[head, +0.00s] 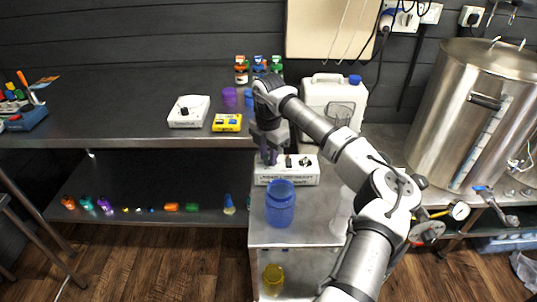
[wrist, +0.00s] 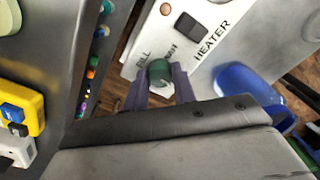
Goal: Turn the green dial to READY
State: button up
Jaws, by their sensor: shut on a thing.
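The green dial (wrist: 159,71) sits on a white control box (wrist: 205,25), which also shows in the head view (head: 297,178). My gripper (wrist: 158,86) has its two purple-grey fingers on either side of the dial, shut on it. In the head view my gripper (head: 268,157) covers the box's left end and hides the dial. Beside the dial in the wrist view I read FILL and a smaller blurred word that may be WAIT. I see no READY label, and I cannot tell which mark the dial points to.
A black switch (wrist: 188,26) by the word HEATER is on the same box. A translucent blue jar (head: 280,205) stands just in front of the box. A white jug (head: 325,97) is behind it, and a large steel kettle (head: 465,110) stands to the right.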

jog(key=shift+r, duration=0.1)
jog(key=o, duration=1)
notch_tip(320, 180, up, 14)
jog(key=shift+f+b, duration=0.1)
jog(key=shift+b, duration=1.15)
